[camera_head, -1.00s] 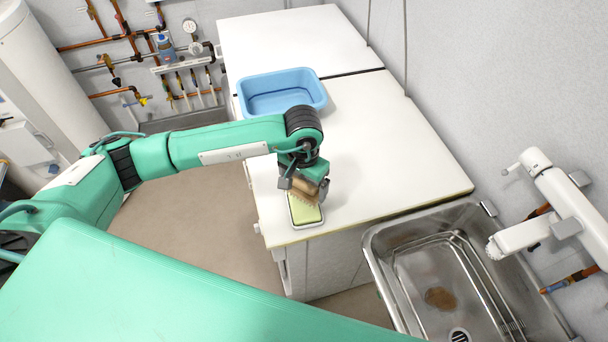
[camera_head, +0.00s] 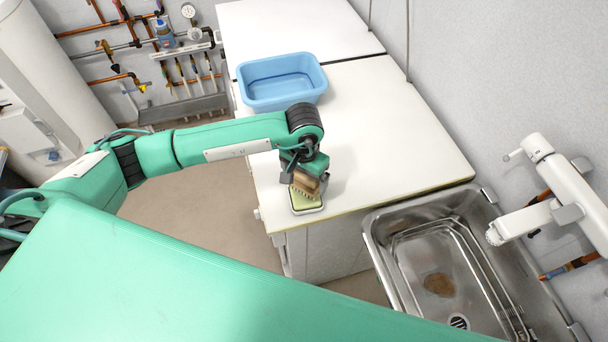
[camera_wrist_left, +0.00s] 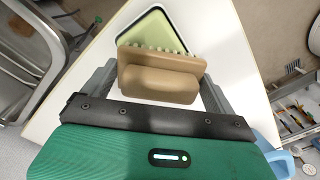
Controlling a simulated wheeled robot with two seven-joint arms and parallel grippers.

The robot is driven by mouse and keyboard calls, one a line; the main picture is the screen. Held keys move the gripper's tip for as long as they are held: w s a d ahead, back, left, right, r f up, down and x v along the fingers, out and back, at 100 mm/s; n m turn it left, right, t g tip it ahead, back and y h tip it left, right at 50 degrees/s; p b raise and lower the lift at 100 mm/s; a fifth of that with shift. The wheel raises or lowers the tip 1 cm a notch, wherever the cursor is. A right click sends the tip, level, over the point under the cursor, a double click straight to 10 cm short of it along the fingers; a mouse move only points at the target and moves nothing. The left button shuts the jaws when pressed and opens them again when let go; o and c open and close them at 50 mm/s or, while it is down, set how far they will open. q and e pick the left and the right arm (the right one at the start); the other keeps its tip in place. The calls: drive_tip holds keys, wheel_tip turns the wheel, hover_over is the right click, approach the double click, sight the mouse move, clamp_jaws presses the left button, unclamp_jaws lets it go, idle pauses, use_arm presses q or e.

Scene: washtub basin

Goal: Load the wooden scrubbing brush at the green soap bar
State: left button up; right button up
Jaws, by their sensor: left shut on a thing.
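My left gripper (camera_head: 304,178) is shut on the wooden scrubbing brush (camera_head: 307,183), which has a tan wooden back and pale bristles. The brush also shows between the fingers in the left wrist view (camera_wrist_left: 160,82). The green soap bar (camera_head: 303,203) lies in a white dish near the front edge of the white counter. It also shows in the left wrist view (camera_wrist_left: 156,32). The brush is over or against the soap, with its bristles toward it. I cannot tell whether they touch. My right gripper is not in view.
A blue basin (camera_head: 282,84) stands further back on the white counter (camera_head: 390,130). A steel sink (camera_head: 440,265) with a brown stain in it lies to the right, under a white tap (camera_head: 560,190). The counter right of the soap is clear.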

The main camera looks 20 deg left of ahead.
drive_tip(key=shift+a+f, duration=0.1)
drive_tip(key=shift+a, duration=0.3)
use_arm(q)
drive_tip(key=shift+f+b, duration=0.45)
drive_tip(key=shift+b, duration=0.1)
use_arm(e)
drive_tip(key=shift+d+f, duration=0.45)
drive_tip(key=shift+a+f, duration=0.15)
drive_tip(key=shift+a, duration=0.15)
use_arm(q)
drive_tip(key=shift+f+b, duration=0.1)
drive_tip(key=shift+b, duration=0.35)
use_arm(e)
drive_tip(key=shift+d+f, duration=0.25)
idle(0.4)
use_arm(q)
drive_tip(key=shift+s, duration=0.1)
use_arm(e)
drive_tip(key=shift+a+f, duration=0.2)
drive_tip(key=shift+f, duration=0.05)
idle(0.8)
use_arm(q)
drive_tip(key=shift+r, duration=1.15)
drive_tip(key=shift+r+p, duration=0.45)
drive_tip(key=shift+r, duration=1.95)
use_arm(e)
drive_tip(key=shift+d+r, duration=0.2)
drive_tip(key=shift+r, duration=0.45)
